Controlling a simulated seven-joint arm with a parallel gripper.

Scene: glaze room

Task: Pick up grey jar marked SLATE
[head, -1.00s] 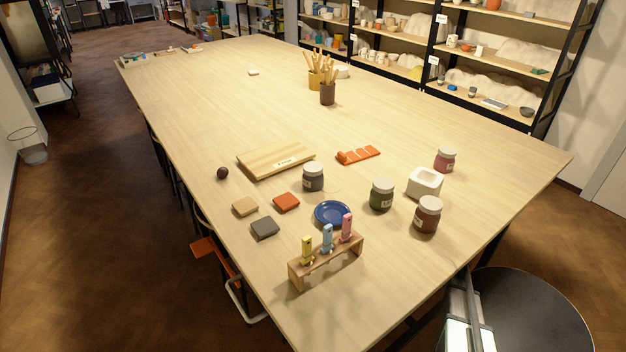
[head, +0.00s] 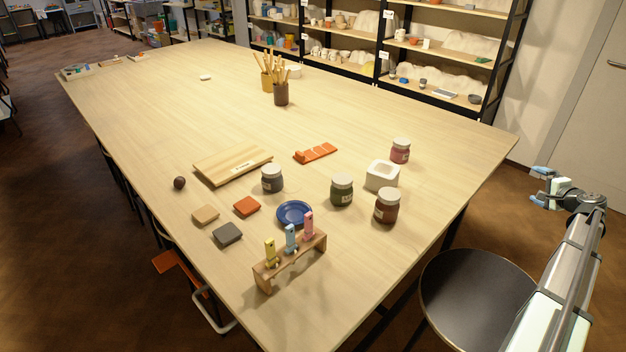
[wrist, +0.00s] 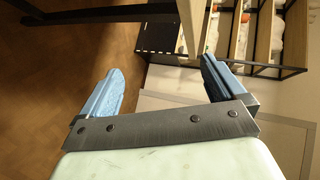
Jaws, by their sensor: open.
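The grey jar (head: 271,179) with a white lid stands upright on the table, just right of the wooden board, in the head view. Its label is too small to read. My gripper (head: 544,186) is off the table's right side in the head view, far from the jar. In the wrist view my gripper (wrist: 160,88) is open, with its two blue fingers wide apart and nothing between them. The jar is not in the wrist view.
Near the grey jar are a blue plate (head: 293,213), a green jar (head: 341,190), an orange tile (head: 246,206) and the wooden board (head: 232,165). A brown jar (head: 387,205), pink jar (head: 400,151) and white block-like dish (head: 382,175) stand further right. A stool (head: 478,295) is beside the table.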

